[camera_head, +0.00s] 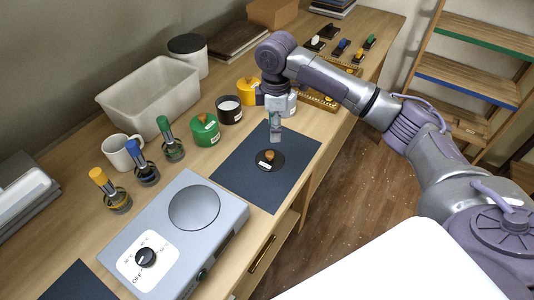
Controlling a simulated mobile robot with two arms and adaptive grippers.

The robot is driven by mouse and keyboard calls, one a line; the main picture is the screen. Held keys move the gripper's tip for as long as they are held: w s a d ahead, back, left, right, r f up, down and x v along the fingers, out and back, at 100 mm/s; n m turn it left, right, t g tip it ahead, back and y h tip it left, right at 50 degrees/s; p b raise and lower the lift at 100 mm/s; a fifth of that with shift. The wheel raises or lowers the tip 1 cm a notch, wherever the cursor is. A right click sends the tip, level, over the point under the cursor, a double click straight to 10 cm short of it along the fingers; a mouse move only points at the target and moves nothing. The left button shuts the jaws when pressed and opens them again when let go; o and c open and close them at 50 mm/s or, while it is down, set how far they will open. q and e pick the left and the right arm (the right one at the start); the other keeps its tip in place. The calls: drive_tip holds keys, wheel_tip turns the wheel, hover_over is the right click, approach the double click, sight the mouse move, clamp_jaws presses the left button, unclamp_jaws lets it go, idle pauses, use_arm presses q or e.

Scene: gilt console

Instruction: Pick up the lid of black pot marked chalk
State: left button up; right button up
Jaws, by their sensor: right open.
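A round black lid (264,165) with an orange-brown knob and a small white label lies on the dark mat (237,170). An open black pot (233,118) with white contents and a white label stands behind the mat, to the left; its lettering is too small to read. My right gripper (276,139) points down above the lid's knob, open and empty, apparently not touching it. My left gripper is out of view.
A green pot (205,131) and a yellow pot (247,91) flank the black pot. A grey hot plate (174,240) stands at the front, near several bottles with coloured handles, a white mug (120,153) and a white bin (150,95). The mat around the lid is clear.

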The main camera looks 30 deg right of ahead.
hover_over(271, 153)
drive_tip(key=f, duration=0.3)
drive_tip(key=s+f, duration=0.1)
drive_tip(key=shift+d+f, duration=0.3)
drive_tip(key=shift+w+f, duration=0.15)
drive_tip(key=shift+f, duration=0.2)
drive_tip(key=shift+w+a+f+p, duration=0.15)
drive_tip(key=shift+f+p, duration=0.15)
drive_tip(key=shift+f, duration=0.3)
drive_tip(key=shift+a+f+p, duration=0.15)
drive_tip(key=shift+f+p, duration=0.15)
drive_tip(key=shift+f, duration=0.25)
wheel_tip(271, 153, down, 2)
drive_tip(key=shift+w+f, duration=0.1)
drive_tip(key=shift+f, duration=0.4)
drive_tip(key=shift+c, duration=0.3)
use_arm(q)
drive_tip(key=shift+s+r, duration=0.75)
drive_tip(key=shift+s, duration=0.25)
use_arm(e)
clamp_jaws()
